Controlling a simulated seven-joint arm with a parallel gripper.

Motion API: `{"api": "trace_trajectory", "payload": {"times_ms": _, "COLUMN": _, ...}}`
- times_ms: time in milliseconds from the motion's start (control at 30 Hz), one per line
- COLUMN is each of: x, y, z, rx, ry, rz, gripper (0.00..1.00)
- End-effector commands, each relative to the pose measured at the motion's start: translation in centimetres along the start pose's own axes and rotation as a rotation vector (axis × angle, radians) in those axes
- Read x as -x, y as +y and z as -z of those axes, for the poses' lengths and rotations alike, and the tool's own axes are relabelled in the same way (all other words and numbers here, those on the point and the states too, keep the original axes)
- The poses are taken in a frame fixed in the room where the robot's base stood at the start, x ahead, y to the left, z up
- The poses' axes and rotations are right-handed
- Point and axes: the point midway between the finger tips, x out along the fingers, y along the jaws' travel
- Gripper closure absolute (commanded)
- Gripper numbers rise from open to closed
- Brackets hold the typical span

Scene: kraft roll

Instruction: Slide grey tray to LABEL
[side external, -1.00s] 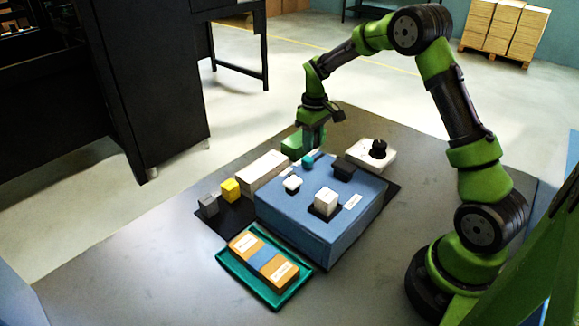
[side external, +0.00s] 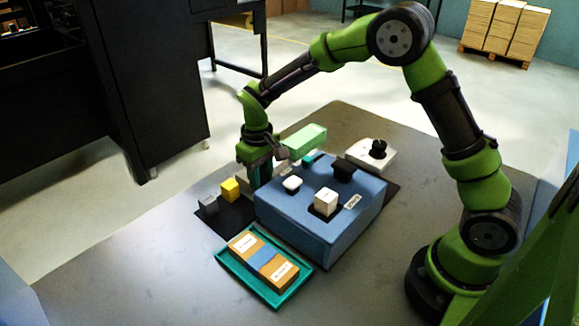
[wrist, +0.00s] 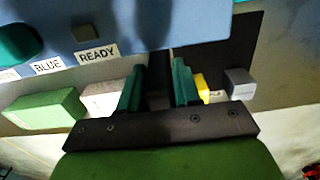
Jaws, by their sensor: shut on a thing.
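My gripper (side external: 256,178) is low at the back-left edge of the blue box (side external: 325,237), right of the yellow block (side external: 230,190). In the wrist view its two green fingers (wrist: 158,90) stand close together with a dark upright piece (wrist: 155,75) between them. Its lower end is hidden, so I cannot tell what it belongs to. A small grey block (side external: 208,205) sits at the left end of the dark mat (side external: 228,219); it also shows in the wrist view (wrist: 240,82). I cannot pick out a grey tray or a LABEL mark for certain.
A teal tray (side external: 236,272) with orange and blue pieces lies in front of the blue box. A white block (wrist: 102,98) and a green block (side external: 304,140) are beside the gripper. A white box with a black knob (side external: 378,148) stands behind. The table's left front is clear.

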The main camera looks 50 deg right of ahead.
Motion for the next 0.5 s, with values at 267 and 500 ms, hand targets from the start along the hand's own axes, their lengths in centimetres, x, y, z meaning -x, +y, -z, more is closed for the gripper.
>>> {"api": "trace_trajectory", "payload": {"times_ms": 267, "x": 0.18, "y": -0.82, "z": 0.09, "rx": 0.005, "ry": 0.004, "rz": 0.01, "gripper": 1.0}}
{"api": "trace_trajectory", "payload": {"times_ms": 500, "x": 0.15, "y": -0.76, "z": 0.09, "rx": 0.006, "ry": 0.004, "rz": 0.009, "gripper": 0.47}}
